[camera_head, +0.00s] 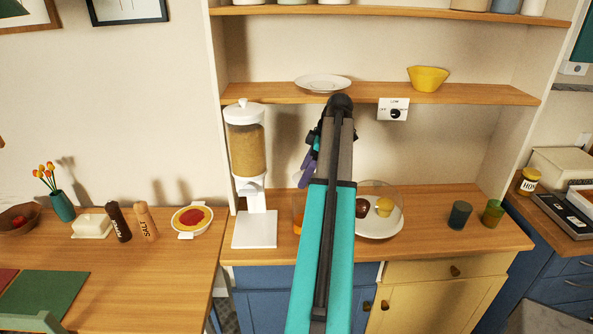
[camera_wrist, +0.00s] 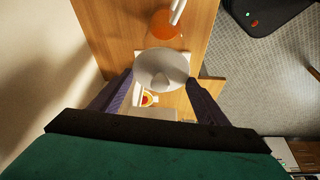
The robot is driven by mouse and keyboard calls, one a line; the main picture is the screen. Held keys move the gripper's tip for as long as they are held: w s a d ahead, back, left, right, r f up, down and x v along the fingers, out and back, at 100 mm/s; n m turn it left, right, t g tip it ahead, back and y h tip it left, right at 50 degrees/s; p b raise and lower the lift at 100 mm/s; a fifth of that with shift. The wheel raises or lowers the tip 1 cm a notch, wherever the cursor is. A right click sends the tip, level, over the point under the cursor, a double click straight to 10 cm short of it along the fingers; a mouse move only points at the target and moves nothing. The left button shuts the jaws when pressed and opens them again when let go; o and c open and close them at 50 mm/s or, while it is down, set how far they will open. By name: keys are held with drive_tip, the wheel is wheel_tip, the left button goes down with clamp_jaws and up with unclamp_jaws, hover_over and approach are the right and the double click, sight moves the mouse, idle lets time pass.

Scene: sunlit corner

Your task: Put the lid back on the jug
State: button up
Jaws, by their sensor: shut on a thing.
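My gripper (camera_wrist: 160,86) shows in the wrist view with a purple finger on each side of a round, pale grey lid (camera_wrist: 152,62); it is shut on this lid. The jug (camera_wrist: 166,30), orange with a white handle, stands on the wooden counter beyond the lid, towards the top of that view. Lid and jug look apart. In the head view my gripper (camera_head: 305,168) hangs above the counter, beside my arm. There only an orange sliver of the jug (camera_head: 298,217) shows; my arm hides the rest. I cannot make out the lid there.
A tall white dispenser (camera_head: 247,150) stands close left of my gripper. A clear-domed plate (camera_head: 377,231) is right of my arm, with two cups (camera_head: 459,215) (camera_head: 493,212) farther right. A shelf (camera_head: 280,95) runs above. A pie dish (camera_head: 192,220) is on the left table.

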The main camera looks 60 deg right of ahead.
drive_tip(key=shift+w+f, duration=0.1)
drive_tip(key=shift+w, duration=0.1)
wheel_tip(320, 180, down, 6)
drive_tip(key=b, duration=0.3)
idle(0.9)
drive_tip(key=shift+s+f, duration=0.1)
drive_tip(key=shift+f, duration=0.15)
idle(2.4)
drive_tip(key=o, duration=1.4)
drive_tip(key=shift+c, duration=0.2)
drive_tip(key=shift+r, duration=0.1)
drive_tip(key=shift+r+p, duration=1.7)
drive_tip(key=shift+r, duration=1.75)
